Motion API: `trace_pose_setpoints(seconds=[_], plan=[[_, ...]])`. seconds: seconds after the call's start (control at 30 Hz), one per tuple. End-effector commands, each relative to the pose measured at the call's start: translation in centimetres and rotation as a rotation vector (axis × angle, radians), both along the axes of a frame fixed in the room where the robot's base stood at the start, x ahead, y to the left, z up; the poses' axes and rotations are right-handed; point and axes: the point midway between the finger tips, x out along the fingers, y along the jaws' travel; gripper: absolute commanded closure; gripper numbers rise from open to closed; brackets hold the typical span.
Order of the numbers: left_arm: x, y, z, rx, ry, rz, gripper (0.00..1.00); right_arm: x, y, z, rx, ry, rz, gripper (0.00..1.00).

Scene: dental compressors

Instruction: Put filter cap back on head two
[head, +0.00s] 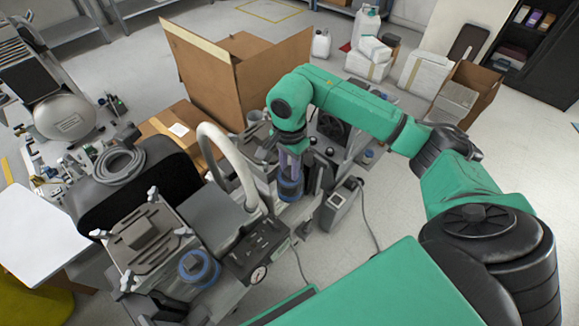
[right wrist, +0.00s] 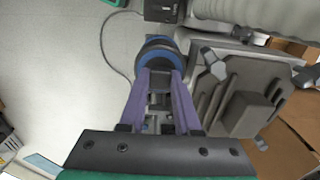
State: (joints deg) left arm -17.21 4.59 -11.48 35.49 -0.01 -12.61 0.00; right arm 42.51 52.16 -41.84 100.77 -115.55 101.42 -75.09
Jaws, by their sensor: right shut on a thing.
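My right gripper (head: 289,172) points down in the middle of the head view. Its purple fingers are shut on a round blue-and-black filter cap (head: 290,190). The right wrist view shows the cap (right wrist: 158,52) between the fingertips (right wrist: 160,80). A similar blue-ringed round part (head: 198,266) sits on the nearer compressor (head: 150,235), beside a grey finned head cover (head: 145,235) with wing-type knobs. The held cap is beside the pale curved hose (head: 225,160); whether it touches anything beneath is hidden. I cannot tell which head is number two. My left gripper is not in view.
A pressure gauge (head: 258,274) sits on the compressor's dark control box. A grey box with a cable (head: 340,203) stands right of the held cap. An open cardboard box (head: 235,75) is behind. Open floor lies to the right.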

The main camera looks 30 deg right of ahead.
Motion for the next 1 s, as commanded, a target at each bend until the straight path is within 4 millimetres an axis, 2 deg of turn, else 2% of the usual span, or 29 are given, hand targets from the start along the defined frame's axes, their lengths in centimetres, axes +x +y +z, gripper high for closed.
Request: trace_pose_setpoints(seconds=[0.9,0.93,1.0], plan=[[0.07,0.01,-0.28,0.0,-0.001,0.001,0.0,0.0,0.02,-0.05,0.001,0.0,0.0,1.0],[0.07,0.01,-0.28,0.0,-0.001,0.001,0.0,0.0,0.02,-0.05,0.001,0.0,0.0,0.57],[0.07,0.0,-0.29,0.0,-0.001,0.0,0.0,0.0,0.02,-0.06,0.0,0.0,0.0,0.34]])
